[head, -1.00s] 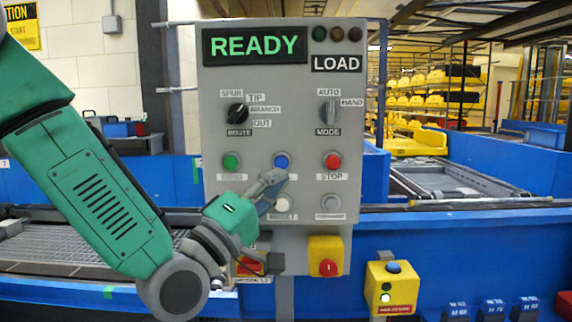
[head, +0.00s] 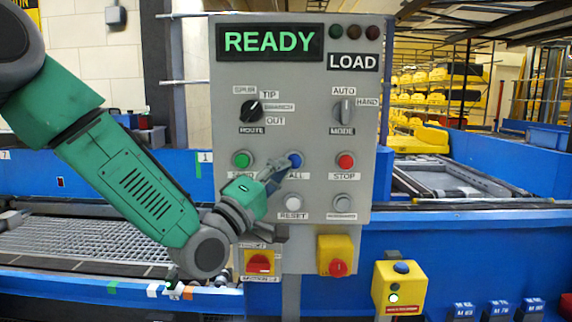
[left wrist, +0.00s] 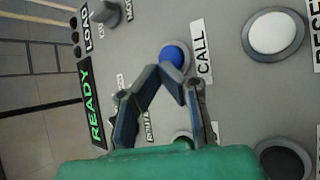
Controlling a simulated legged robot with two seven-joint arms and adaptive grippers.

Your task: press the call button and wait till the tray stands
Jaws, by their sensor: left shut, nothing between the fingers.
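The call button is blue (head: 294,160) and sits in the middle row of the grey control panel (head: 230,120), above its partly covered label. In the left wrist view the blue call button (left wrist: 174,54) shows beside the word CALL. My left gripper (head: 283,172) is shut and empty, its fingertips at the lower edge of the button. In the left wrist view its fingertips (left wrist: 163,74) overlap the button's edge; I cannot tell whether they touch it. The display (head: 268,42) reads READY in green. My right gripper is not in view.
A green button (head: 242,160) is left of the call button, a red STOP button (head: 346,162) right, a white RESET button (head: 293,203) below. Route (head: 251,111) and mode (head: 343,111) knobs sit above. A tray (head: 440,180) lies on the conveyor at right.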

